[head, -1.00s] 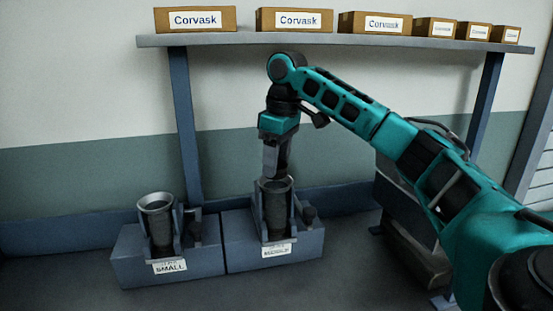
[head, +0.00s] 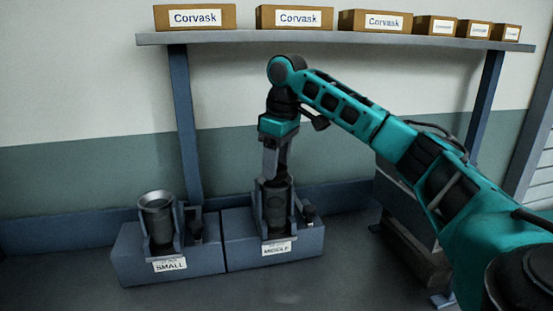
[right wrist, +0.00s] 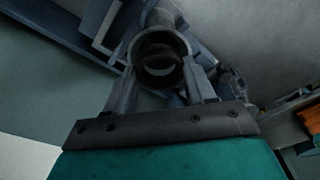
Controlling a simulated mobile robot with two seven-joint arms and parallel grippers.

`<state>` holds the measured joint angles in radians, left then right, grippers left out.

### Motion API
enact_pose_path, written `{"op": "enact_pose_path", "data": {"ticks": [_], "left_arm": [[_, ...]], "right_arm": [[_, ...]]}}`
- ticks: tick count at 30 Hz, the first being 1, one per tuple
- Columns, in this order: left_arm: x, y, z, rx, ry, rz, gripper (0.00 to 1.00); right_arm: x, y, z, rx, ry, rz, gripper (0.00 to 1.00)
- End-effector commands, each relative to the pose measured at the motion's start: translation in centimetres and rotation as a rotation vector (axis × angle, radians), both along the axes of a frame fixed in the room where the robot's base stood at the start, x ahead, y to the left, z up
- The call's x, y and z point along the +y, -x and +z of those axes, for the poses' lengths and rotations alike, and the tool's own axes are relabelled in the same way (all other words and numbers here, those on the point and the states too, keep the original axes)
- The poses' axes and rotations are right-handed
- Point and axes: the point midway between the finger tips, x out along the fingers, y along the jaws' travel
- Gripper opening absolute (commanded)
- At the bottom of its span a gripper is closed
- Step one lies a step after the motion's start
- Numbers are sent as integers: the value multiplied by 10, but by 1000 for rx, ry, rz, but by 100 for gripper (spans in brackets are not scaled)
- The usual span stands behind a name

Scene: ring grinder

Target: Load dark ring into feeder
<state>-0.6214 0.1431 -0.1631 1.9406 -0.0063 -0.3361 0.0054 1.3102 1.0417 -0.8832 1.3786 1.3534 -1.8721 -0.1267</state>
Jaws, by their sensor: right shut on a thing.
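My right gripper (head: 275,178) points straight down at the top of the feeder labelled MIDDLE (head: 278,212). In the right wrist view its two fingers (right wrist: 160,85) are shut on the dark ring (right wrist: 160,45), one on each side. The ring is at the feeder's mouth; I cannot tell how far it sits inside. In the head view the fingers and feeder mouth hide most of the ring. My left gripper is not in view.
The feeder labelled SMALL (head: 157,222) stands to the left, with a flared open mouth. A shelf (head: 330,40) with several Corvask boxes (head: 375,22) runs above along the wall. The floor in front of the feeders is clear.

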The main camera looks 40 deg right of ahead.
Motion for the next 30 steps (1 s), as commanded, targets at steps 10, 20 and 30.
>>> {"op": "enact_pose_path", "data": {"ticks": [10,20,30], "left_arm": [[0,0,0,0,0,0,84],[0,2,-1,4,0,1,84],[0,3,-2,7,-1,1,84]], "right_arm": [[0,0,-5,0,0,0,20],[0,0,-7,-1,0,0,20],[0,0,-7,-1,0,0,79]]}}
